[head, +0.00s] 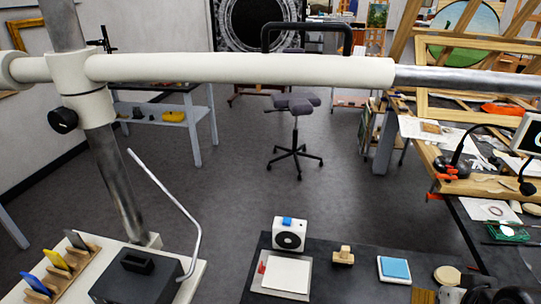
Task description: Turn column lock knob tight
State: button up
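The column lock knob (62,120) is a round black knob on the left side of a cream collar (82,92). The collar sits around a grey metal column (118,185), which leans in the picture. A cream horizontal boom (240,69) with a black handle on top runs right from the collar and ends in a bare metal tube (465,80). Nothing touches the knob. Whether it is tight does not show. A dark, jointed shape at the bottom right edge may be my gripper (498,295); it is cut off, far from the knob, and its fingers cannot be made out.
A black box (137,275), a thin bent rod (178,205) and a wooden rack (60,270) stand near the column's base. A dark bench (340,285) with small items is at the bottom. A cluttered table (450,185) stands right; open floor lies behind.

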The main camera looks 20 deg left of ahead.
aim_at(63, 120)
jog(key=u, duration=2)
